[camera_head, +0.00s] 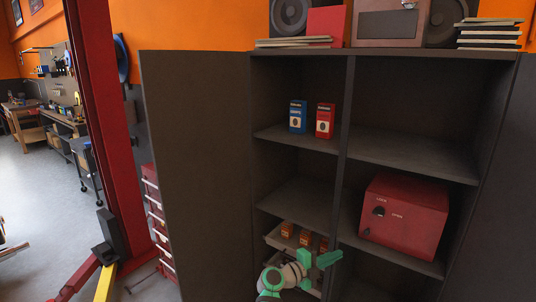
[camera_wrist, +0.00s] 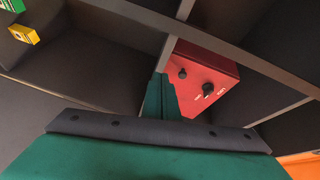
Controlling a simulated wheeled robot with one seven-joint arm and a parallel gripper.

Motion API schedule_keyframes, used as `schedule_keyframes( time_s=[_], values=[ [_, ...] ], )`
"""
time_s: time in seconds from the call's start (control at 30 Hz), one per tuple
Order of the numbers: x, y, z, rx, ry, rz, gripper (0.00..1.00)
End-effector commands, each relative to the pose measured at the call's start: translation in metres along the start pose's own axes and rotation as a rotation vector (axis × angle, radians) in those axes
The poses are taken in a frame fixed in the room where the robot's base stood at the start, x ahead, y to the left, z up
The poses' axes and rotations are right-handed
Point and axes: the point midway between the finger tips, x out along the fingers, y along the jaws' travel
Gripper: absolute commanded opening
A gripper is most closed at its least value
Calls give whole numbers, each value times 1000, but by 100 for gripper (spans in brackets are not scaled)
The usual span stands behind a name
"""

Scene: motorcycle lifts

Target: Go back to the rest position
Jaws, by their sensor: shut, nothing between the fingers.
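My gripper (camera_head: 328,259), green, is at the lower middle of the head view, in front of the open dark cabinet and low by its centre divider. In the wrist view its green fingers (camera_wrist: 160,97) are together and empty. They point toward the cabinet interior, with the red safe (camera_wrist: 205,78) beyond and to the right. In the head view the same red safe (camera_head: 404,217) sits on a right-hand shelf, to the right of my gripper and a little higher. Part of my arm hides the lower left shelf area.
A blue box (camera_head: 298,117) and a red box (camera_head: 325,121) stand on an upper left shelf. Small orange boxes (camera_head: 305,239) sit in a tray behind my arm. The open cabinet door (camera_head: 200,170) and a red lift post (camera_head: 112,120) stand left. Floor is clear at far left.

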Motion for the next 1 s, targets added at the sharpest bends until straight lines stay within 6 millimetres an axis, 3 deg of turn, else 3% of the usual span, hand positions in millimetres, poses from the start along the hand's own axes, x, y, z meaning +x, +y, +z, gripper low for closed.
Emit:
schedule_keyframes(
  time_s=[0.23,0.47,0.7,1.0],
  values=[
    [-17,83,-6,-196,-119,26,0],
    [-62,178,-18,-445,-306,21,0],
    [-114,261,-52,-674,-486,-21,0],
    [-196,332,-111,-911,-692,-129,0]
  ],
)
